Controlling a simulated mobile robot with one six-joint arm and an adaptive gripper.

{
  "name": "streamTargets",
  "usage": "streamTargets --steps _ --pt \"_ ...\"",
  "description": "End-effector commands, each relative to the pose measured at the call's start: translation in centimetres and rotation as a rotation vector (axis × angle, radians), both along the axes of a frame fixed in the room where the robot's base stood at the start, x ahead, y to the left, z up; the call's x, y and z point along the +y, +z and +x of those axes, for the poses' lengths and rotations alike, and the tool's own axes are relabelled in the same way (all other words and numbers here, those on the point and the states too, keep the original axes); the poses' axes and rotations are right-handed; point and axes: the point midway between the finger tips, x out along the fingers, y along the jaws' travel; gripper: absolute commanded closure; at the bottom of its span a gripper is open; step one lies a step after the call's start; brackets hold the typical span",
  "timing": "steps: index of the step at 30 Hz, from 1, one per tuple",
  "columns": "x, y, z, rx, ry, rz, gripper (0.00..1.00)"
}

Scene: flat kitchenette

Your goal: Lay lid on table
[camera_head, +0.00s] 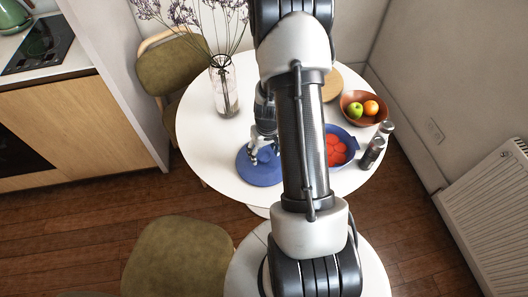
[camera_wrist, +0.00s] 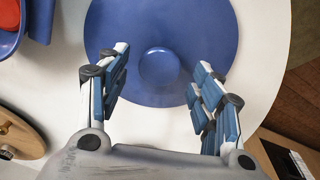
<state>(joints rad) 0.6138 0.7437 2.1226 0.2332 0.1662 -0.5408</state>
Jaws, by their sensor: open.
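The blue round lid (camera_head: 258,177) lies flat on the white round table (camera_head: 205,110), left of my arm in the head view. Its round knob (camera_wrist: 159,68) faces up in the wrist view. My gripper (camera_wrist: 160,76) is open, with one finger on each side of the knob and visible gaps to it. In the head view my gripper (camera_head: 263,150) is low over the lid. The blue pot (camera_head: 347,133) with red pieces inside stands uncovered to the right, partly hidden behind my arm.
A glass vase (camera_head: 224,88) with dried flowers stands behind the lid. A brown fruit bowl (camera_head: 350,97), a wooden board (camera_head: 331,88) and grey shakers (camera_head: 372,153) are on the right. Green chairs (camera_head: 180,255) stand around. The table's left part is clear.

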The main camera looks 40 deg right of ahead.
Motion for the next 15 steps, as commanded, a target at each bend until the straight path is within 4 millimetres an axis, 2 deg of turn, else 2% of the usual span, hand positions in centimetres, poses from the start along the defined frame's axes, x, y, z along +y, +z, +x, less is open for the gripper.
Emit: streamTargets --steps 1,6,10,15 --pt "0.0 1.6 -0.1 -0.003 0.0 -0.002 0.4" --pt "0.1 5.4 -0.5 -0.004 0.0 -0.003 0.4" --pt "0.2 8.0 -0.8 -0.004 0.0 -0.003 0.4" --pt "0.3 9.9 -1.1 -0.002 -0.001 -0.001 0.4"
